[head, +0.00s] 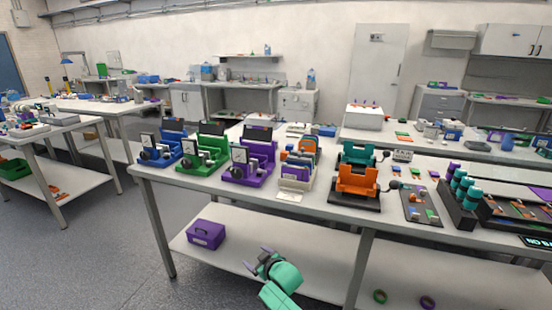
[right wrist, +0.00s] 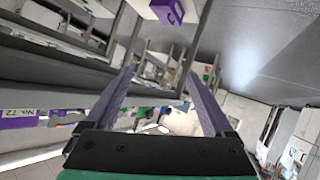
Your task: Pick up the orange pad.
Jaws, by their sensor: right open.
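Several orange things show in the head view, and I cannot tell surely which one is the orange pad. A small orange piece (head: 412,196) lies among coloured pieces on a dark board right of centre. An upright orange panel (head: 308,146) stands in a rack, and a large orange fixture (head: 358,182) stands on the bench (head: 320,212). My right gripper (head: 264,260) is low in front of the bench, apart from all of them. In the right wrist view its jaws (right wrist: 160,76) are spread with nothing between them. My left gripper is not in view.
Blue (head: 167,150), green (head: 205,151) and purple (head: 250,165) fixtures stand along the bench's left part. Dark teal cylinders (head: 461,187) stand at the right. A purple box (head: 206,233) sits on the lower shelf (head: 320,252). The floor left of the bench is clear.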

